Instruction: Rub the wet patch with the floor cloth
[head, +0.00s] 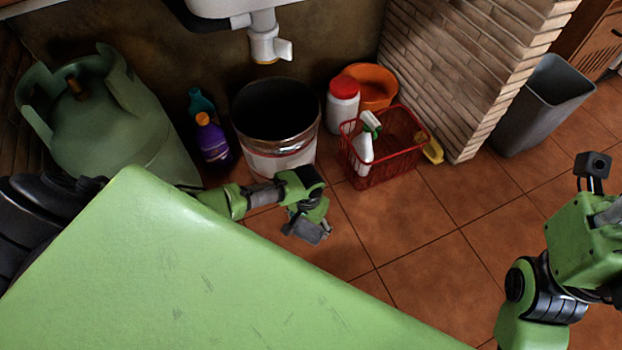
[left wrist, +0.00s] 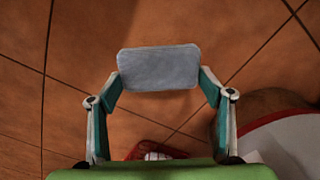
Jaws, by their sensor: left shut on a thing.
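My left gripper (head: 307,230) is low over the tiled floor, in front of the bucket. Its two fingers are shut on a flat grey-blue piece, which I take to be the floor cloth (left wrist: 158,68); it spans between the fingertips in the left wrist view. The cloth also shows as a small grey shape in the head view (head: 313,233). I cannot tell whether it touches the floor. I cannot make out the wet patch on the brown tiles.
A bucket (head: 275,162), a red basket (head: 385,170) with a spray bottle, a white bottle (head: 343,108) and an orange bowl (head: 379,84) stand behind. A gas cylinder (head: 130,140) is at the left, a grey bin (head: 545,105) at the right. The floor (head: 440,270) right of my left gripper is clear.

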